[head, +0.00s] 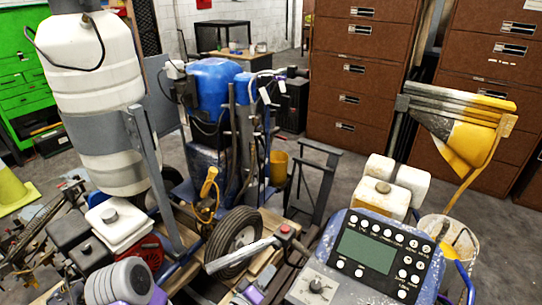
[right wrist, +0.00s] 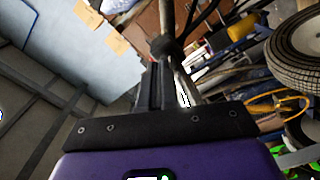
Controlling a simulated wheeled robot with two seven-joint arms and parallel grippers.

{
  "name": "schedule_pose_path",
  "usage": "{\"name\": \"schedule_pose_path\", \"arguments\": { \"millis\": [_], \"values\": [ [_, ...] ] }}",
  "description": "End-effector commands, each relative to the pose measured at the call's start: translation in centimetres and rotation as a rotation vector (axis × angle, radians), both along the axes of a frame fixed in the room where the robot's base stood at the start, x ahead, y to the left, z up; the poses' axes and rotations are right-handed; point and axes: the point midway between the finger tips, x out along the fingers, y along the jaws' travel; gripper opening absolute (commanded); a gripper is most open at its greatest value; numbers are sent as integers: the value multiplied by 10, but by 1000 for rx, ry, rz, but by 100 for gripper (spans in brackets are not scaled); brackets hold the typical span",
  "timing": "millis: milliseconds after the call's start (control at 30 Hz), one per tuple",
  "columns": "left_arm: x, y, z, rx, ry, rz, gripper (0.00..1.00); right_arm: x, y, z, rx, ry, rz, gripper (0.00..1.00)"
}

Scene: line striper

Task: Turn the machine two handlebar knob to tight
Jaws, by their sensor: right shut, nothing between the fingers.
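Machine two's blue-rimmed console (head: 380,255) stands at the front right in the head view, with a grey screen and several small white buttons. A dark knob (head: 316,287) sits on the grey plate left of it. A silver bar with a small red knob (head: 285,229) lies beside the wheel; I cannot tell which knob is the handlebar knob or how tight it is. My right gripper (right wrist: 165,72) is shut and empty in the right wrist view, pointing at a dark rod with a thick round part (right wrist: 165,46). I cannot tell whether they touch.
A black-tyred wheel (head: 232,243) and a blue machine (head: 212,88) fill the middle. A large white tank (head: 100,110) stands at the left. Brown drawer cabinets (head: 360,70) stand behind. Some grey floor is free between the machines and cabinets.

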Motion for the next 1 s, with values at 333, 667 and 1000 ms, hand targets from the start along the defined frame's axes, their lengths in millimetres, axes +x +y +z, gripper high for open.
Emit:
{"name": "schedule_pose_path", "arguments": {
  "millis": [333, 667, 1000],
  "values": [
    [-2, 0, -10, 0, 3, 0, 43, 22, -14, -1, 2, -2, -3, 0],
    [-1, 0, -10, -1, 3, 0, 43, 52, -34, 0, 2, -1, -1, 0],
    [-1, 0, -10, -1, 3, 0, 43, 60, -40, 2, -1, -6, -2, 0]
  ]
}}
